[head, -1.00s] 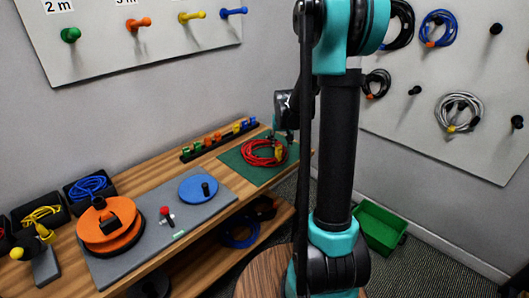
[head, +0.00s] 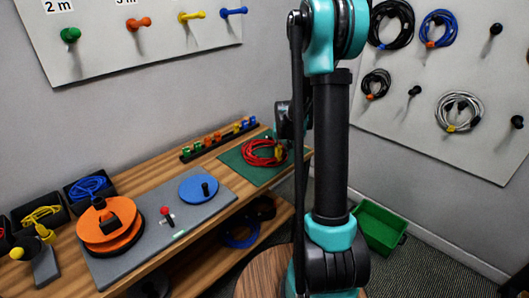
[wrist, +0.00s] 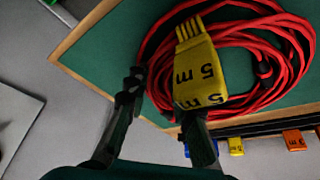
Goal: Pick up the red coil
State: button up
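The red coil (head: 258,160) lies on a green mat (head: 233,165) at the far end of the wooden bench. It also shows in the wrist view (wrist: 296,80), with a yellow "5 m" tag (wrist: 200,70) on its near side. My gripper (wrist: 161,97) is open, its two dark fingers apart with nothing clearly held between them. The fingers are at the near left edge of the coil. The right finger is partly hidden by the tag. In the head view my arm hides part of the gripper.
A rack of coloured tags (head: 218,139) stands along the wall behind the mat. A grey board with an orange reel (head: 105,232) and blue disc (head: 198,187) lies to the left. A green bin (head: 378,229) is on the floor.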

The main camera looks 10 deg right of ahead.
grip_shut()
jog(key=shift+r, duration=0.15)
notch_tip(320, 180, up, 20)
dwell(0.7)
